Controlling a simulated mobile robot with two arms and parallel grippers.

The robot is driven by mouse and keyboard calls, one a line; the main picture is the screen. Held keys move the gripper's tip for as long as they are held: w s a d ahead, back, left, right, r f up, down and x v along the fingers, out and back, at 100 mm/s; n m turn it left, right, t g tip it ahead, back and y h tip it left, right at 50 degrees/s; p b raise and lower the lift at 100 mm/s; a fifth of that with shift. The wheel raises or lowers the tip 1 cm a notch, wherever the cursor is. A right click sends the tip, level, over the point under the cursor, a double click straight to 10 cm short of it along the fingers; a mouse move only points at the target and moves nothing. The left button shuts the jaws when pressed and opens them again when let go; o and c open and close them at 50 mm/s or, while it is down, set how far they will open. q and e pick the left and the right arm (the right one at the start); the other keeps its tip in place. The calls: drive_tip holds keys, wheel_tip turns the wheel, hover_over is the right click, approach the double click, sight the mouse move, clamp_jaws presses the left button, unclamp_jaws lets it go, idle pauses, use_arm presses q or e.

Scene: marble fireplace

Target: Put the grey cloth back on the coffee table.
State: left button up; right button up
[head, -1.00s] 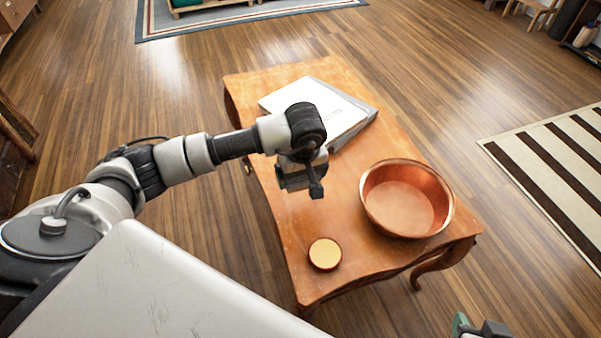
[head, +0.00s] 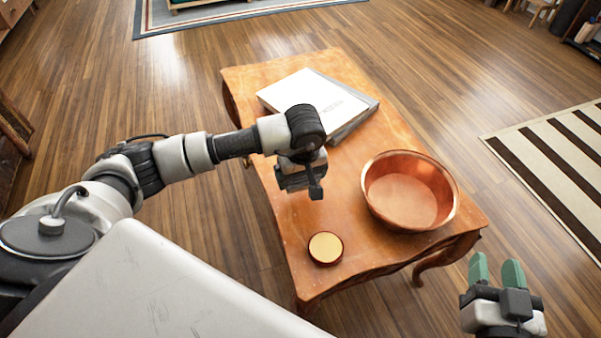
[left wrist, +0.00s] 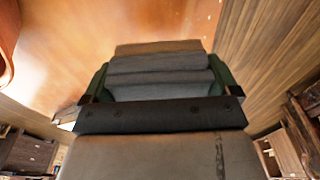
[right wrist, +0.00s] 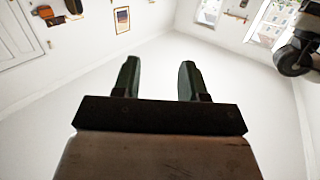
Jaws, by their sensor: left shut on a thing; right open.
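My left gripper (head: 302,180) is over the left-middle part of the wooden coffee table (head: 345,212). In the left wrist view its green fingers are shut on the folded grey cloth (left wrist: 158,80), which shows as grey layers with a tan strip. The table's wood (left wrist: 90,30) fills the view beyond it. In the head view the cloth is mostly hidden by the gripper, and I cannot tell whether it touches the tabletop. My right gripper (head: 497,270) is open and empty, off the table's near right corner. Its parted fingers (right wrist: 159,80) show in the right wrist view.
A white and grey book or box (head: 315,100) lies on the far part of the table. A copper bowl (head: 410,190) stands at the right side, and a small round gold-topped tin (head: 325,248) near the front. Tabletop between these is bare. A striped rug (head: 560,160) lies right.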

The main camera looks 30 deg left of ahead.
sight(300, 195)
use_arm(q)
drive_tip(key=shift+f+b, duration=0.4)
drive_tip(key=shift+f, duration=0.55)
drive_tip(key=shift+f+b, duration=0.75)
drive_tip(key=shift+b, duration=0.1)
drive_tip(key=shift+f+b, duration=0.45)
drive_tip(key=shift+f, duration=0.1)
use_arm(e)
drive_tip(key=s+r+t+y, duration=0.3)
drive_tip(key=r+t, duration=0.6)
drive_tip(key=shift+s+a+r+t+y, duration=0.3)
drive_tip(key=shift+s+a+r+y, duration=0.05)
drive_tip(key=shift+a+y, duration=0.05)
use_arm(q)
drive_tip(key=o, duration=0.5)
drive_tip(key=shift+o, duration=0.2)
